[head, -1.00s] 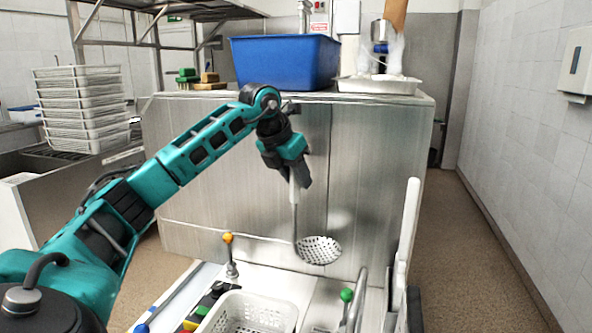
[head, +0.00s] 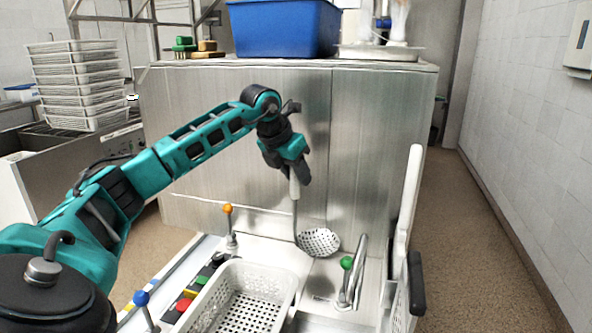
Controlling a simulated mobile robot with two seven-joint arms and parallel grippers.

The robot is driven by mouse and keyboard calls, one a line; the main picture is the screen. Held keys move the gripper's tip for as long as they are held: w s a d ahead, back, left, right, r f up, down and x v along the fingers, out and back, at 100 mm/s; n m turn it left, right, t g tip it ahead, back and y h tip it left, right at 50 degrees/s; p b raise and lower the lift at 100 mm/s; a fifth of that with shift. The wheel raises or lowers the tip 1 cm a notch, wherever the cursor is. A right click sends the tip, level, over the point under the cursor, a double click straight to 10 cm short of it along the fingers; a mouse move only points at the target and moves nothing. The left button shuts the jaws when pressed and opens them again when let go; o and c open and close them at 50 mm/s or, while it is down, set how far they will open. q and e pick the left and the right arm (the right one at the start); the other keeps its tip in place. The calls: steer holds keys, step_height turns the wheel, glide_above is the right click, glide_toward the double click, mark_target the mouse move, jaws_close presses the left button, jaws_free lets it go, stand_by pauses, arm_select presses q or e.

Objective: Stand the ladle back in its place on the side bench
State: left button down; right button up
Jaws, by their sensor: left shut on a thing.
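My left gripper (head: 297,176) is shut on the ladle's pale handle, in the middle of the head view. The ladle (head: 319,242) hangs from it, handle up and nearly upright, with its round perforated metal bowl at the bottom, tilted toward me. The bowl shows in front of the steel side of a large bench (head: 250,130). I cannot tell whether the bowl touches anything. My right gripper is out of view.
A white perforated basket (head: 228,285) lies below left of the ladle. Upright levers with an orange knob (head: 227,209), a green knob (head: 346,263) and a blue knob (head: 141,298) stand around it. A blue tub (head: 283,28) and a metal tray (head: 380,53) sit on the bench top.

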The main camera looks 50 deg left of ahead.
mark_target(295, 195)
arm_select(q)
step_height(295, 195, down, 2)
steer(key=shift+f+b, duration=0.1)
steer(key=shift+b, duration=0.6)
steer(key=shift+f+b, duration=0.95)
steer(key=shift+f, duration=1.1)
steer(key=c, duration=0.7)
jaws_free()
steer(key=shift+o, duration=0.2)
steer(key=v, duration=1.3)
